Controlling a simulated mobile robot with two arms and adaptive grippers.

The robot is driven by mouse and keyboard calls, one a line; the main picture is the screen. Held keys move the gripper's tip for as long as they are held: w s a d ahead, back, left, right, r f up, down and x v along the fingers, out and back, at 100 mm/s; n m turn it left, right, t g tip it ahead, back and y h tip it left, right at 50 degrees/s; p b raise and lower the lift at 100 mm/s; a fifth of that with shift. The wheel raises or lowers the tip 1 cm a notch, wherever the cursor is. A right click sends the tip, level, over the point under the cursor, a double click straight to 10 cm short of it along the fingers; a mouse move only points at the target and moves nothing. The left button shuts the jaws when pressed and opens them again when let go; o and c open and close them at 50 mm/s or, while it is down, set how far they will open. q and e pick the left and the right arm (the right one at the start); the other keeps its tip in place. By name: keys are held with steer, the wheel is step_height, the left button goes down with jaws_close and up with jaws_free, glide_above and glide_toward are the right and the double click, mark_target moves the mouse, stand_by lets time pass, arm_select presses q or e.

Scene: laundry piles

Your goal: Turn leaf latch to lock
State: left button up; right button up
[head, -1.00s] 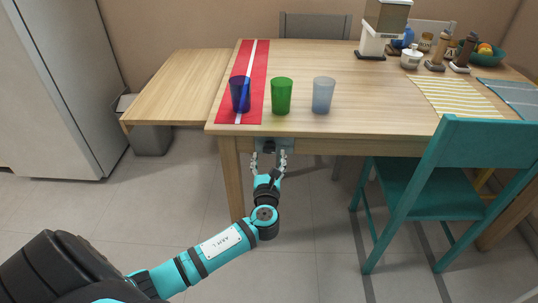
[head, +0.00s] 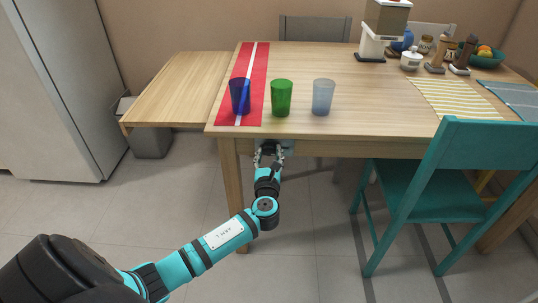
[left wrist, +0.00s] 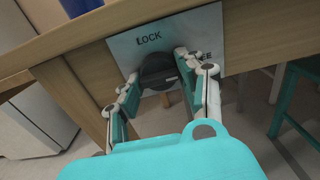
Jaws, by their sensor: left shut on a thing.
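The leaf latch is a dark round knob (left wrist: 158,71) on a light metal plate (left wrist: 127,50) fixed to the table's front apron. The plate reads "LOCK" at upper left, and the end of another word shows at its right, partly hidden by a finger. My left gripper (left wrist: 160,82) is shut on the knob, one finger on each side. In the head view my left gripper (head: 269,158) is at the apron just below the tabletop edge. The table leaf (head: 178,88) lies level at the left of the table. My right gripper is not in view.
The table (head: 340,70) holds a blue cup (head: 239,95), a green cup (head: 281,98) and a pale cup (head: 323,97) near its front edge. A teal chair (head: 440,185) stands at the right. A grey bin (head: 151,140) is under the leaf. Floor in front is clear.

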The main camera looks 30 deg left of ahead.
arm_select(q)
steer(key=shift+n, duration=1.2)
steer(key=n+b, duration=0.2)
steer(key=n, duration=0.4)
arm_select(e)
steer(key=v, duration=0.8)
arm_select(q)
steer(key=n+b, duration=0.3)
steer(key=n, duration=0.6)
steer(key=shift+b, duration=0.4)
steer(key=shift+r+n, duration=0.15)
steer(key=shift+n, duration=0.35)
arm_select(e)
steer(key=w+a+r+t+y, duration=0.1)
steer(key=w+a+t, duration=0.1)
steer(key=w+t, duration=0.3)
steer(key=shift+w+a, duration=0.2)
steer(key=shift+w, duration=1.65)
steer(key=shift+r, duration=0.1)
